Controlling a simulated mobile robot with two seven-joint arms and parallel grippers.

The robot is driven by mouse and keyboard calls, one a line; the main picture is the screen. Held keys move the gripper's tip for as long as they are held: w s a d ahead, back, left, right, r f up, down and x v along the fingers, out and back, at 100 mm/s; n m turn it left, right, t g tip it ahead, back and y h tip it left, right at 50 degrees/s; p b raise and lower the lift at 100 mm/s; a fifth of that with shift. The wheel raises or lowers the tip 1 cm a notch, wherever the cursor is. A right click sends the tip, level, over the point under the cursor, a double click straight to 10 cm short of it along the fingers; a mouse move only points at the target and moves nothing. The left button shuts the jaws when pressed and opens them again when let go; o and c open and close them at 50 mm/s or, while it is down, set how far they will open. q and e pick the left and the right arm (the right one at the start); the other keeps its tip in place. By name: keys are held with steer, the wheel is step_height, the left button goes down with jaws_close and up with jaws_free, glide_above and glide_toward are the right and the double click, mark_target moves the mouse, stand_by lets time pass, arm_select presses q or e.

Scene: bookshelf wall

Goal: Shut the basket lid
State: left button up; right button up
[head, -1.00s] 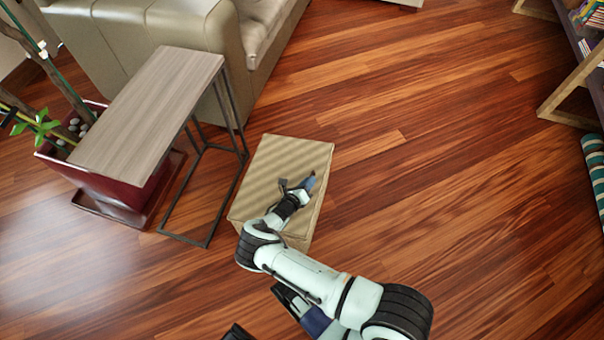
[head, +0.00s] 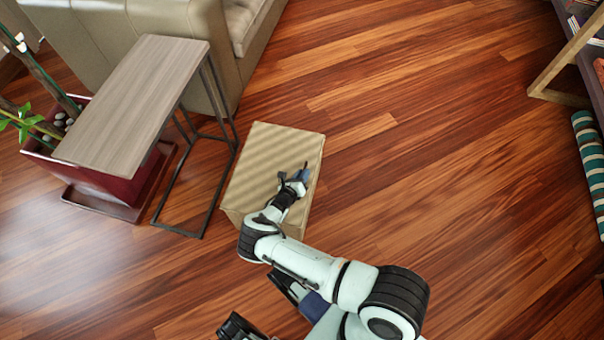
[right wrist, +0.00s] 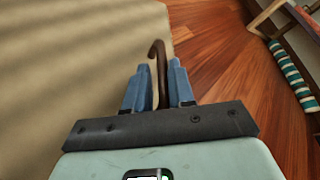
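The woven beige basket (head: 232,212) stands on the wooden floor in the head view. Its lid (head: 265,150) lies flat across the top, and I see no gap along the visible edges. My right gripper (head: 304,174) is over the lid's right edge. In the right wrist view, my right gripper's blue fingers (right wrist: 158,88) are apart, on either side of a thin brown curved handle (right wrist: 157,52) at the lid's edge. The lid (right wrist: 70,60) fills the left of that view.
A side table (head: 135,100) with a dark metal frame stands left of the basket, beside a dark red planter (head: 110,190). A sofa (head: 170,25) is behind. Open floor lies to the right, with a striped roll (head: 590,160) and shelf at the far right.

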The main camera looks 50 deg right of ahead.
steer(key=shift+s+a+r, duration=0.1)
steer(key=shift+s+a, duration=0.05)
steer(key=shift+a, duration=0.2)
steer(key=p+v, duration=0.3)
steer(key=v, duration=0.8)
steer(key=shift+a+r, duration=0.1)
steer(key=shift+a, duration=0.05)
arm_select(q)
steer(key=w+d+r+t, duration=0.1)
steer(key=w+r, duration=0.3)
steer(key=r, duration=0.1)
steer(key=shift+w+d+r+t, duration=0.15)
steer(key=shift+w+r+t, duration=0.1)
steer(key=shift+w+t, duration=0.15)
arm_select(e)
steer(key=shift+s+a+r, duration=0.15)
steer(key=shift+a+r, duration=0.05)
steer(key=shift+a, duration=0.4)
